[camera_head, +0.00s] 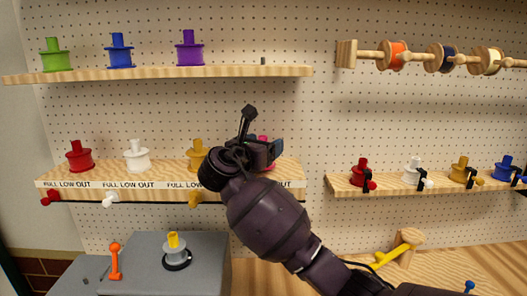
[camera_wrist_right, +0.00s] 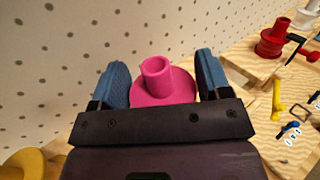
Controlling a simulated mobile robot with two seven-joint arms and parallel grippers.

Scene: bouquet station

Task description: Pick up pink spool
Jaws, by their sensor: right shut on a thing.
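The pink spool (camera_wrist_right: 157,80) stands upright between the two blue fingers of my right gripper (camera_wrist_right: 162,70) in the right wrist view. The gripper is shut on the spool's round flange. In the head view my right gripper (camera_head: 264,151) is at the right end of the middle-left shelf and hides most of the spool; only small pink bits show. Whether the spool still touches the shelf cannot be told. My left gripper is in neither view.
The middle-left shelf (camera_head: 75,184) also bears a red spool (camera_head: 79,156), a white spool (camera_head: 136,155) and a yellow spool (camera_head: 197,156). Green, blue and purple spools stand on the upper shelf (camera_head: 150,74). A right shelf (camera_head: 345,187) holds several more. The pegboard (camera_head: 330,130) is close behind.

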